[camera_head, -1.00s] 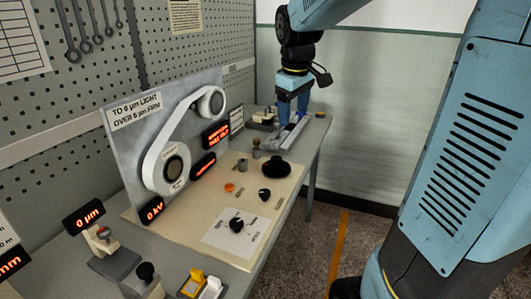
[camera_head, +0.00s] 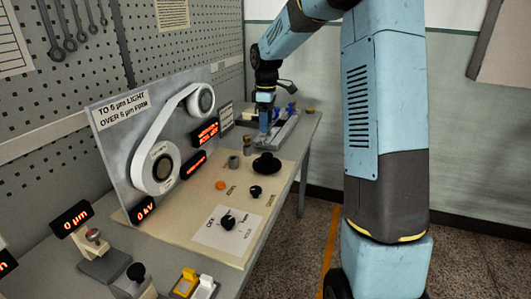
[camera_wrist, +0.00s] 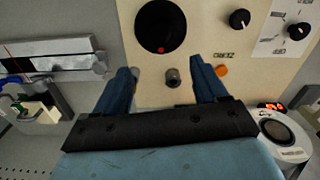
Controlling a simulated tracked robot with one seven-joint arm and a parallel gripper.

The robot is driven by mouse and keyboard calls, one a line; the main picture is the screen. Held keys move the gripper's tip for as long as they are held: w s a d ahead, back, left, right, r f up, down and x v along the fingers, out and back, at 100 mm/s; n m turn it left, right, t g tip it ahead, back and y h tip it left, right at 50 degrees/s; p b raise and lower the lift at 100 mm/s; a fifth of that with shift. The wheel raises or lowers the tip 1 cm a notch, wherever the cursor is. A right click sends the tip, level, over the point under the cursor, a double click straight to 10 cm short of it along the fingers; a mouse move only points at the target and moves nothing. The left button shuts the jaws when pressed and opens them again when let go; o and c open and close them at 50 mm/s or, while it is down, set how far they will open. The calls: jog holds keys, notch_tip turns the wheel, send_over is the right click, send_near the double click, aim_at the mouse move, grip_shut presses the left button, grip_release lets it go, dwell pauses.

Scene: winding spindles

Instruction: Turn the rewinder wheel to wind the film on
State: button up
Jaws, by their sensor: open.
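A large black wheel (camera_head: 267,166) lies on the cream panel at the bench's right side. In the wrist view this black wheel (camera_wrist: 160,26) shows a red dot at its lower edge. White film (camera_head: 172,118) runs between an upper reel (camera_head: 201,100) and a lower reel (camera_head: 156,168) on the upright grey board. My gripper (camera_wrist: 163,68) is open, with nothing between its fingers. A small grey knob (camera_wrist: 172,78) shows between the fingers in the picture; its distance below them is unclear. In the head view my gripper (camera_head: 264,122) is beyond the black wheel.
Other black knobs (camera_head: 228,222) and an orange button (camera_head: 220,185) are on the panel. Lit displays (camera_head: 71,217) and small fixtures (camera_head: 103,262) stand at the front left. A grey rail fixture (camera_head: 280,132) lies at the bench's far end.

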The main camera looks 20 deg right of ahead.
aim_at(266, 154)
notch_tip(266, 154, down, 13)
jog(key=shift+r, duration=0.2)
dwell(0.3)
jog(key=shift+r, duration=0.1)
jog(key=c, duration=1)
jog(key=shift+a, duration=0.1)
jog(key=shift+c, duration=0.3)
jog(key=shift+m, duration=0.4)
